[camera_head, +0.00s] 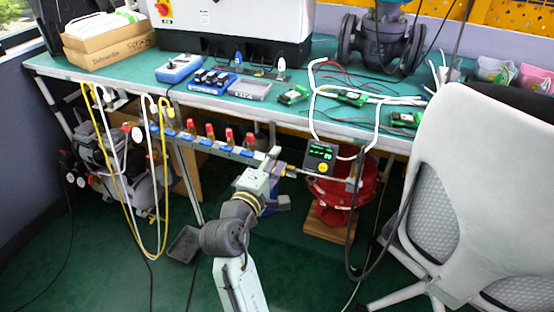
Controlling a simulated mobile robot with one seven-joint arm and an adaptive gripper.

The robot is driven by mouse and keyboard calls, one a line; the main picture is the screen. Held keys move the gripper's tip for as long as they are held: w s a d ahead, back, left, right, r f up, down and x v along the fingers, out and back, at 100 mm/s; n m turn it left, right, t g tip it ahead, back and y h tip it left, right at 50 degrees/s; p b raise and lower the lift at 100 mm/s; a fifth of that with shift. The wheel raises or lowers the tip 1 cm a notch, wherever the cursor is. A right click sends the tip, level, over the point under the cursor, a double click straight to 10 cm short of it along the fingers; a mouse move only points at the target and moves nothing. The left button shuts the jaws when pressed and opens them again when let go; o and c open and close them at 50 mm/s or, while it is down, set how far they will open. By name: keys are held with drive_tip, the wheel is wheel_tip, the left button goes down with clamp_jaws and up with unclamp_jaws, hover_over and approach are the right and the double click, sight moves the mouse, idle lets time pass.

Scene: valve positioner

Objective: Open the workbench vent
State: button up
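A metal manifold rail (215,148) runs along under the front edge of the green workbench (120,84). It carries several red-topped valves (229,136) and blue fittings. No label shows which part is the vent. My arm rises from the bottom centre, and my gripper (272,163) is at the rail's right end, beside a small brass-coloured fitting (280,169). The gripper's fingers are small and partly hidden by my wrist. I cannot tell whether they touch the fitting or are open or shut.
A black device with a green display (320,157) and a red valve body (341,188) are close on the right. A white chair (470,190) blocks the right side. Yellow and white hoses (127,205) hang at left.

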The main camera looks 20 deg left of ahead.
drive_tip(key=s+f, duration=0.1)
drive_tip(key=s, duration=0.8)
drive_tip(key=shift+s, duration=0.4)
idle(0.5)
drive_tip(key=shift+a, duration=0.1)
